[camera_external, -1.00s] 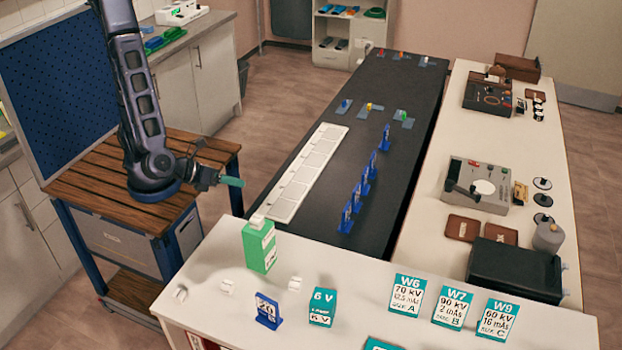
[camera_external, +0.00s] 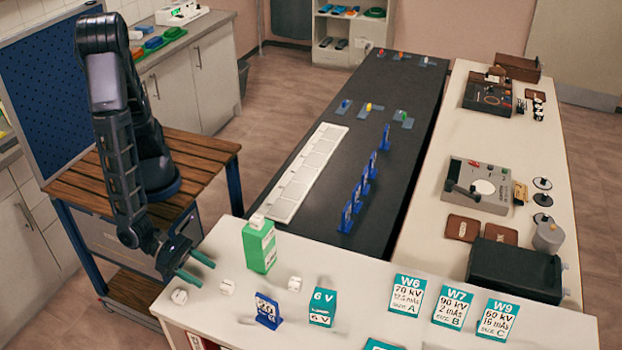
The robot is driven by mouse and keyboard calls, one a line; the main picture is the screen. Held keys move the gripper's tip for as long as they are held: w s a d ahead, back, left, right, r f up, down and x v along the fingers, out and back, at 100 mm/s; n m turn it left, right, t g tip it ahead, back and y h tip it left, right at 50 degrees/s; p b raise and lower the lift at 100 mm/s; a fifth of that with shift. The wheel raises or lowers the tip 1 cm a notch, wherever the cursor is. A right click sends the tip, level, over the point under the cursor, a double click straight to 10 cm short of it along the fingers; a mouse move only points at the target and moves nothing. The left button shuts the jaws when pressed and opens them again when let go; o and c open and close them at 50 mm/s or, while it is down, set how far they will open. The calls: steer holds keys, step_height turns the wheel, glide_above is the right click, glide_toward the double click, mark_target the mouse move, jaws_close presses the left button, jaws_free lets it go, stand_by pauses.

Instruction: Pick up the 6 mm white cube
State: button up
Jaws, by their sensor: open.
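Small white cubes stand on the near white table: one at the left edge (camera_external: 179,296), one to its right (camera_external: 227,287), and one further right (camera_external: 294,284). Another white block (camera_external: 257,221) sits on top of the green and white box (camera_external: 259,247). Marks on the cubes are too small to read, so I cannot tell which is the 6 mm one. My gripper (camera_external: 206,273) is open and empty. Its two green fingers point right, above the table's left end near the two left cubes.
A blue "20" stand (camera_external: 268,311) and a teal "6 V" block (camera_external: 322,307) stand right of the cubes. Teal and white cards (camera_external: 407,295) stand further right. Behind is a dark bench with a white tray strip (camera_external: 287,197) and blue stands (camera_external: 358,195).

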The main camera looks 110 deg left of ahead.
mark_target(225, 284)
steer(key=shift+x, duration=4)
steer(key=shift+a, duration=0.15)
steer(key=c, duration=1)
steer(key=shift+c, duration=0.2)
steer(key=shift+r, duration=0.1)
